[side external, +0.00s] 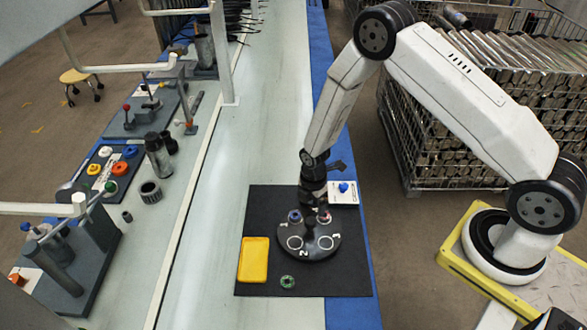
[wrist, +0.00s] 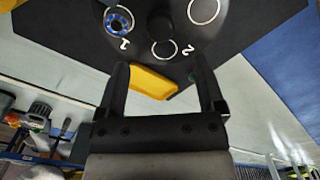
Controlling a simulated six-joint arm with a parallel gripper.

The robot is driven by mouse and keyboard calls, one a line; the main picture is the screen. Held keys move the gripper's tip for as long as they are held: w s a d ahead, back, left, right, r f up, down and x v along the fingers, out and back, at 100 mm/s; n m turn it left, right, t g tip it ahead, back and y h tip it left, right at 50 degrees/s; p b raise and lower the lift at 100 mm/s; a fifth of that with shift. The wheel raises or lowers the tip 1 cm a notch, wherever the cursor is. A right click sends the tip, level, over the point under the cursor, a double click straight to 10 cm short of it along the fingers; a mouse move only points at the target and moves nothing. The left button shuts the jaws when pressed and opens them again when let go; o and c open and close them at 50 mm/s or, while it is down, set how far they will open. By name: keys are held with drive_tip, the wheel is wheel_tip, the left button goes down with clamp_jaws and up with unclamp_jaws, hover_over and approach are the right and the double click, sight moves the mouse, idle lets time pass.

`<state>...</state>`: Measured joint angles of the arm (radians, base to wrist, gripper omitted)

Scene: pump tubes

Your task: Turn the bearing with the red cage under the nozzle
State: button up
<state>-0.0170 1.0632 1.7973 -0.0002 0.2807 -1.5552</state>
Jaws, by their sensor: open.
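A round black turntable (side external: 318,251) with numbered white circles lies on a black mat. A bearing with a red cage (side external: 325,217) sits at its far right, partly hidden by my gripper. A bearing with a blue cage (side external: 295,217) sits at circle 1; it also shows in the wrist view (wrist: 118,22). The two near circles are empty. A dark central knob (wrist: 160,25) rises from the turntable. My gripper (wrist: 160,75) is open and empty, pointing down over the turntable, with the knob ahead of its fingers in the wrist view. I cannot make out the nozzle.
A yellow tray (side external: 254,260) and a green ring (side external: 287,282) lie on the mat near the turntable. A white card with a blue piece (side external: 343,189) lies at the back right. A rail and fixtures stand along the left.

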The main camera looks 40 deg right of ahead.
sight(311, 220)
drive_tip(key=shift+f, duration=3.75)
clamp_jaws()
